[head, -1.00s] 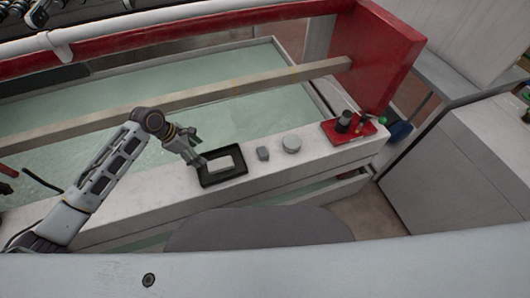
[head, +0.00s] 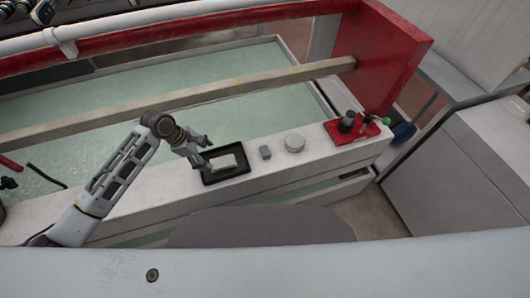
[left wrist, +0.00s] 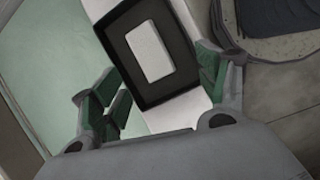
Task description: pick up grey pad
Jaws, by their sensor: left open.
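A pale grey rectangular pad (head: 226,162) lies in a black shallow tray (head: 207,179) on the white ledge. In the left wrist view the pad (left wrist: 150,51) lies flat inside the dark tray (left wrist: 118,26). My left gripper (head: 205,151) is open and empty at the tray's left side, in the head view. In the left wrist view its green-lined fingers (left wrist: 162,68) stand apart on either side of the tray's lower part. The pad is not between the fingertips. My right gripper does not show.
A small grey block (head: 265,152) and a round grey disc (head: 294,143) sit on the ledge right of the tray. A red tray (head: 345,135) with dark items is further right. A long beam (head: 210,90) runs behind over the pale green surface.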

